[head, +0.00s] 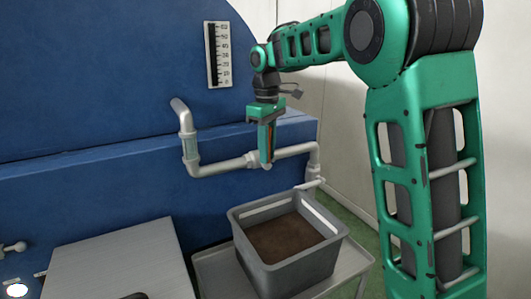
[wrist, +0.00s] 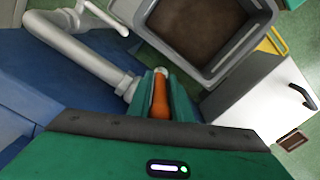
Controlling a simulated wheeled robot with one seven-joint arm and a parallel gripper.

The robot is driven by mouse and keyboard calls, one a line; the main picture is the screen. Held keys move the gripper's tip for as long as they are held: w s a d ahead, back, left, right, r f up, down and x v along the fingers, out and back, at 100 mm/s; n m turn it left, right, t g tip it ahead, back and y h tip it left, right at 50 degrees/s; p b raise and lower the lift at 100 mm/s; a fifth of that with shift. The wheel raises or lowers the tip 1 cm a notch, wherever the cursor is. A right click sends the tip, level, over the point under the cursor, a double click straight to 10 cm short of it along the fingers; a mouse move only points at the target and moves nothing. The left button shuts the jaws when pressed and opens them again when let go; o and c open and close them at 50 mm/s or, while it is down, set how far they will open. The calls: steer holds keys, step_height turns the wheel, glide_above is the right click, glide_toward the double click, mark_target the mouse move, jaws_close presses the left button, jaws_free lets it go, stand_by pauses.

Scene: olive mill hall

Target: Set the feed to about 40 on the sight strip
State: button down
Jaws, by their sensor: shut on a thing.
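The sight strip (head: 218,55) is a white upright scale with a dark slot on the blue machine wall. Its numbers and level are too small to read. A grey feed pipe (head: 220,168) runs along the blue machine, with a clear-looking section in its upright part. My gripper (head: 266,160) points down at this pipe and is shut on an orange handle (wrist: 160,102). The handle shows between the green fingers in the wrist view and mostly hides behind them in the head view.
A grey crate (head: 288,278) holding brown material stands on a light trolley (head: 215,262) below the pipe outlet. A grey table (head: 120,262) stands at lower left. A pale wall (head: 335,130) is at the right.

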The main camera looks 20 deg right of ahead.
mark_target(258, 157)
steer(key=shift+a+h, duration=0.3)
steer(key=shift+h, duration=0.2)
steer(key=shift+s+a+f+t+h, duration=0.1)
steer(key=shift+a+f+t+h, duration=0.25)
steer(key=shift+h, duration=0.7)
steer(key=shift+s+a+t+h, duration=0.1)
steer(key=shift+a+h, duration=0.35)
steer(key=shift+h, duration=0.55)
steer(key=shift+s+a+f+t+h, duration=0.1)
steer(key=shift+a+f+t+h, duration=0.25)
steer(key=shift+h, duration=1)
steer(key=c, duration=1.7)
jaws_free()
steer(key=shift+r, duration=0.1)
steer(key=shift+a, duration=0.1)
